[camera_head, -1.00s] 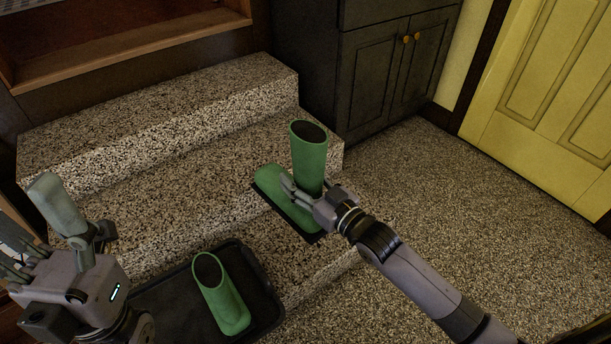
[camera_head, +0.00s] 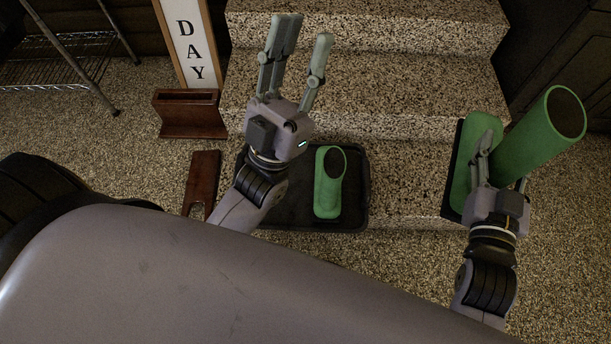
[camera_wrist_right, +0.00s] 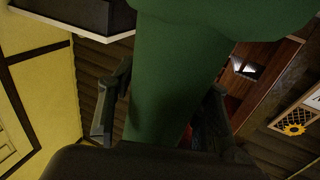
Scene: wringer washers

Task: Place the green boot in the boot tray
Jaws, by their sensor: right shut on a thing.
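In the head view, my right gripper (camera_head: 503,160) is shut on a green boot (camera_head: 543,130). The boot's shaft opening points up and right; its foot and dark sole are at the left, over or beside the stone steps. I cannot tell if it touches them. In the right wrist view the boot (camera_wrist_right: 175,75) fills the middle between the dark fingers (camera_wrist_right: 160,115). The black boot tray (camera_head: 355,212) lies to the left on the floor, with a second green boot (camera_head: 329,185) in it. My left gripper (camera_head: 304,45) is open and empty, above the tray's left side and the steps.
Speckled stone steps (camera_head: 400,60) rise behind the tray. A sign reading DAY (camera_head: 190,45) in a wooden base (camera_head: 190,115) stands left, with a wooden piece (camera_head: 202,180) on the floor. A wire rack (camera_head: 60,70) is far left.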

